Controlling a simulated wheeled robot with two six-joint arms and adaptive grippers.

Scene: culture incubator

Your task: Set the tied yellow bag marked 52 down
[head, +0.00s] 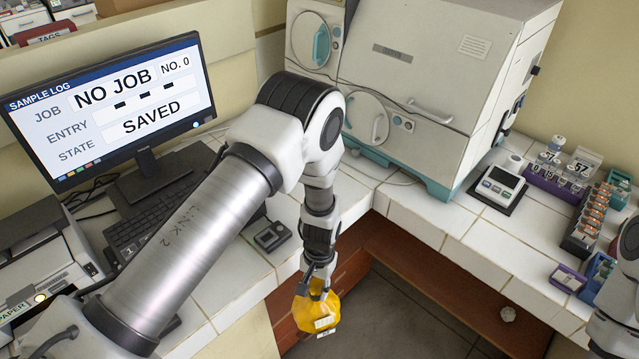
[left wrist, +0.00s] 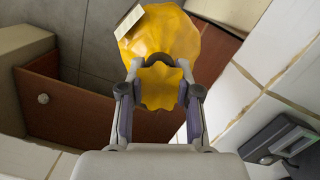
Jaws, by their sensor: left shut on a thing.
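The yellow bag (head: 318,309) hangs in my left gripper (head: 318,284), in front of the corner of the white tiled counter and over the dark floor. A pale tag hangs on the bag; its mark is too small to read. In the left wrist view the bag (left wrist: 165,50) shows large beyond the two fingers of the left gripper (left wrist: 157,88), which are shut on its gathered neck. The pale tag (left wrist: 128,20) sticks out at its upper left. My right gripper cannot be made out; only part of my right arm shows at the right edge of the head view.
The tiled counter (head: 440,215) runs along both walls, with wooden fronts below. A monitor (head: 110,105) reads NO JOB and SAVED. The incubator (head: 420,75), a small scale (head: 497,188) and several vial racks stand at the right. A small dark device (head: 271,236) lies near the left counter's edge.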

